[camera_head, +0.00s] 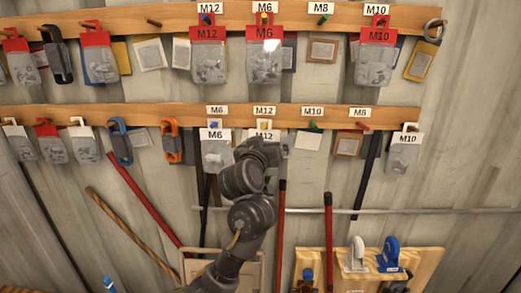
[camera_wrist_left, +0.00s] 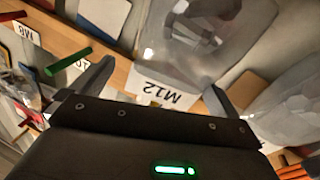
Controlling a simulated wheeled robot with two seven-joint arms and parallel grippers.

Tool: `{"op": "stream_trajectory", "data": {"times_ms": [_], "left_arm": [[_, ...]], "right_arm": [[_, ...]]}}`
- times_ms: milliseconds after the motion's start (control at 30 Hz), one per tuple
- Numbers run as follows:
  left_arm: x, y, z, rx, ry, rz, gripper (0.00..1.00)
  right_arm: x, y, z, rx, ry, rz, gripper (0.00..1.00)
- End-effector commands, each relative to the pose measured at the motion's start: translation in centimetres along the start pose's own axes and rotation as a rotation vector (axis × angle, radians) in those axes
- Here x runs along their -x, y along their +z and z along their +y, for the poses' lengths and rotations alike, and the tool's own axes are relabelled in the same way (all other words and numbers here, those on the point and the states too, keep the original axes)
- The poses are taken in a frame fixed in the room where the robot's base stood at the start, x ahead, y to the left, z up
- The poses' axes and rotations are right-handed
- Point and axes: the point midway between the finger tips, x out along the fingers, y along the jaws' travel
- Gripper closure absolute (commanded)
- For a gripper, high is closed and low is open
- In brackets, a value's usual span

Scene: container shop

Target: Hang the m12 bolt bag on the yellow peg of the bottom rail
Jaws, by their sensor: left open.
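The m12 bolt bag, with a white M12 header card (camera_head: 264,135), is at the yellow peg (camera_head: 264,125) of the bottom rail (camera_head: 80,115). It appears to hang there, with the peg's yellow showing at the card's top edge. My left gripper (camera_head: 262,148) is in front of the bag and hides its lower part in the head view. In the left wrist view, the bag's clear pouch (camera_wrist_left: 200,40) shows upside down with a bolt inside. The left fingers (camera_wrist_left: 159,78) are open on either side of the card, apart from it. My right gripper is not in view.
An M6 bag (camera_head: 215,155) hangs just left of the M12 bag. The green peg (camera_head: 314,127) is to its right, bare of any bag. An upper rail (camera_head: 140,18) holds red-header bags. A wooden board with hooks (camera_head: 430,262) stands below right.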

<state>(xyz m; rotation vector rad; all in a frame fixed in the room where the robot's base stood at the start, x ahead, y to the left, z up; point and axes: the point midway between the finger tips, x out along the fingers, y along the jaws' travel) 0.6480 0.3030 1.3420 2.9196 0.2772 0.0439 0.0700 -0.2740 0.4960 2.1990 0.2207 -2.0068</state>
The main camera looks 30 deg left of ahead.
Motion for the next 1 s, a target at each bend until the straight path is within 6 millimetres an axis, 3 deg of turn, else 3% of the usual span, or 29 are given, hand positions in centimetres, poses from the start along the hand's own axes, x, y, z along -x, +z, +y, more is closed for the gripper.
{"op": "stream_trajectory", "data": {"times_ms": [33, 200, 433, 867, 1000], "left_arm": [[1.1, -0.6, 0.3, 0.005, 0.004, 0.000, 0.00], [4.5, -0.6, 0.3, 0.008, 0.005, -0.002, 0.00], [7.5, -0.2, 0.1, 0.003, 0.002, -0.002, 0.00], [8.1, 0.1, -0.1, -0.001, -0.001, -0.001, 0.00], [7.1, 2.6, -0.4, -0.037, -0.024, -0.042, 0.00]], "right_arm": [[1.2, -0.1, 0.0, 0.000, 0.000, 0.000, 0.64], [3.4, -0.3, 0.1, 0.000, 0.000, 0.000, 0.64], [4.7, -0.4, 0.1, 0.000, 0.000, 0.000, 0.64], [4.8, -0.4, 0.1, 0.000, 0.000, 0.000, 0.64], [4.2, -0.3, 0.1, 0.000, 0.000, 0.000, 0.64]]}}
